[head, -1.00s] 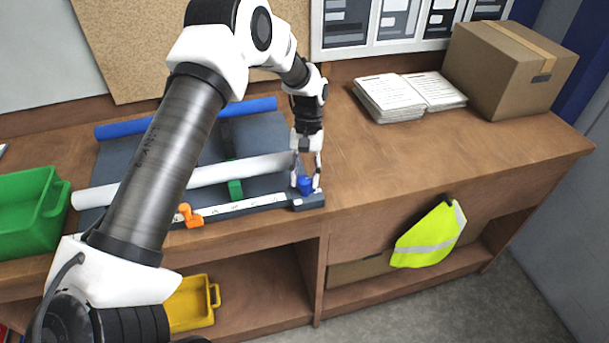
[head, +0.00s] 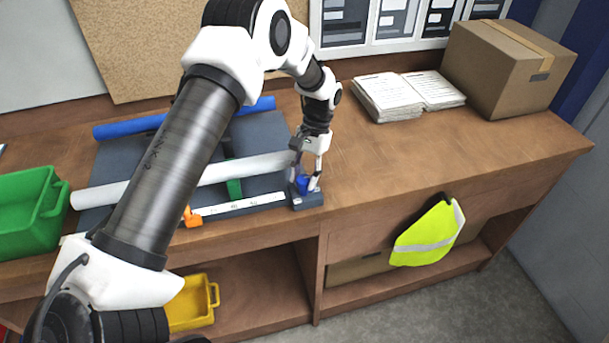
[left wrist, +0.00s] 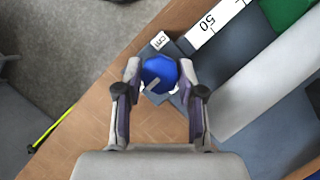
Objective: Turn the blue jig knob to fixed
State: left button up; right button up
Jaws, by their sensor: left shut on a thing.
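The blue jig knob (head: 303,184) sits on a dark block at the right end of the jig (head: 255,139), near the bench's front edge. My left gripper (head: 306,183) reaches down from above, its two fingers on either side of the knob. In the left wrist view the knob (left wrist: 160,74) fills the gap between the fingertips, and my left gripper (left wrist: 160,78) is shut on it. A light pointer mark shows on the knob's top. Its setting labels cannot be read. My right gripper is not in view.
A white tube and a blue tube (head: 115,129) lie across the jig. A white ruler strip (head: 240,204) and an orange clamp (head: 191,217) are along its front. A green bin (head: 28,213) stands left. Papers (head: 388,97) and a cardboard box (head: 508,68) stand right; bench between is clear.

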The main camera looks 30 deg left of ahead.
pick_arm(q)
jog(key=o, duration=1.1)
jog(key=v, duration=1.2)
jog(key=shift+r, duration=0.1)
jog(key=shift+d, duration=0.1)
